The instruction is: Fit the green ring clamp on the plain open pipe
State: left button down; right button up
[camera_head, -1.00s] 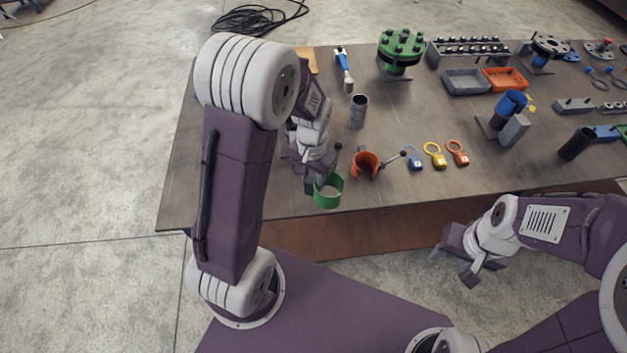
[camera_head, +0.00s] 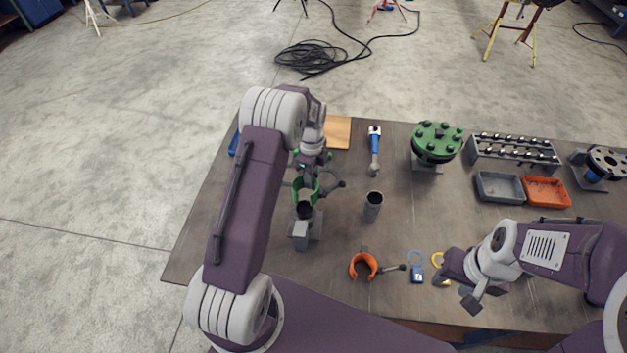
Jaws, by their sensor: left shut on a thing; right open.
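The green ring clamp (camera_head: 304,191) is held in my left gripper (camera_head: 313,172), at the left part of the table. A dark open pipe (camera_head: 304,210) on a grey block stand (camera_head: 301,236) shows just below the ring in the picture. The ring looks above or behind the pipe's mouth; I cannot tell whether it surrounds the pipe. A plain grey pipe (camera_head: 373,206) stands upright to the right, apart from the ring. My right gripper (camera_head: 472,300) is open and empty over the table's front edge. My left arm hides part of the left side.
A blue-handled tool (camera_head: 374,150), a green flange (camera_head: 437,142) and grey (camera_head: 499,187) and orange (camera_head: 546,191) trays are further back. Bare table lies around the grey pipe.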

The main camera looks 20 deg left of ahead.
pick_arm(q)
jog(key=shift+w+a+r, duration=0.15)
jog(key=shift+w+a, duration=0.05)
jog(key=shift+w, duration=0.25)
jog(key=shift+s+r, duration=0.15)
jog(key=shift+s, duration=0.05)
jog(key=shift+s+r, duration=0.15)
jog(key=shift+s, duration=0.35)
jog(key=shift+s+r, duration=0.15)
jog(key=shift+s, duration=0.35)
jog(key=f+b, duration=0.2)
jog(key=w+f+b, duration=0.1)
jog(key=f, duration=0.2)
jog(key=shift+w+b, duration=0.15)
jog(key=shift+b, duration=0.2)
jog(key=shift+f, duration=0.1)
jog(key=shift+s, duration=0.3)
pick_arm(e)
jog(key=f, duration=0.1)
jog(key=s+f, duration=0.1)
jog(key=f, duration=0.1)
jog(key=shift+s, duration=0.15)
pick_arm(q)
jog(key=shift+w, duration=0.1)
